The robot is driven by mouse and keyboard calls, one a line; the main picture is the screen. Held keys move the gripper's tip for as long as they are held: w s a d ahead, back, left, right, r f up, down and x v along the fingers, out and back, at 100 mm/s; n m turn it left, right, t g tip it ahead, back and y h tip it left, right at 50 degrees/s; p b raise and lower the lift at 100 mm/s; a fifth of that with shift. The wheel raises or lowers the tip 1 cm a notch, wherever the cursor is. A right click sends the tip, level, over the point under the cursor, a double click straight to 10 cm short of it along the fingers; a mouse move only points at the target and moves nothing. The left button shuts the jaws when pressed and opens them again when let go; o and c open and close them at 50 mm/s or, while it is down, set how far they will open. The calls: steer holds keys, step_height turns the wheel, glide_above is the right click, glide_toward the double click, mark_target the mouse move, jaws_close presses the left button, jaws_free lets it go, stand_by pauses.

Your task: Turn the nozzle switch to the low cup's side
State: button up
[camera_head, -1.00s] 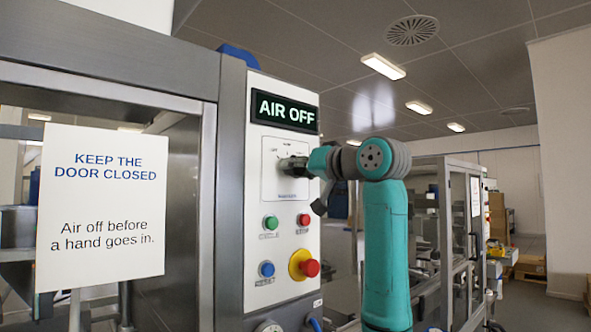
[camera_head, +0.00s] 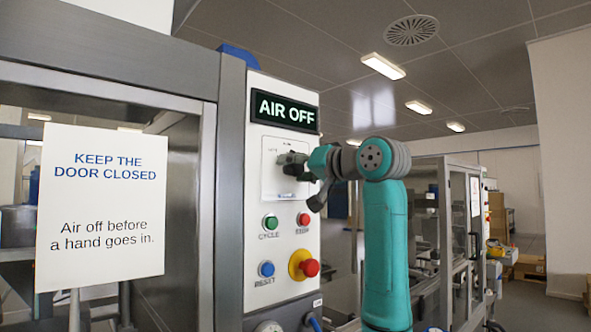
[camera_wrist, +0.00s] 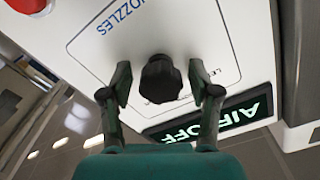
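The nozzle switch is a black knob (camera_wrist: 160,79) on a white plate lettered NOZZLES, seen upside down in the wrist view. It sits between the two fingers of my gripper (camera_wrist: 160,84), with a gap showing on each side. The fingers are open and do not appear to touch it. A label starting "LE" is partly hidden by the right finger. I cannot tell which side the knob points to. In the head view my gripper (camera_head: 287,162) is at the switch plate (camera_head: 271,184) and largely hides the knob. No cups are in view.
The display (camera_head: 286,110) above the switch reads AIR OFF. Below are the green CYCLE button (camera_head: 270,222), red STOP button (camera_head: 304,219), blue RESET button (camera_head: 267,269) and a red mushroom button (camera_head: 309,268).

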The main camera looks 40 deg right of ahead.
steer(key=s, duration=1.2)
steer(key=shift+d, duration=0.2)
stand_by(0.4)
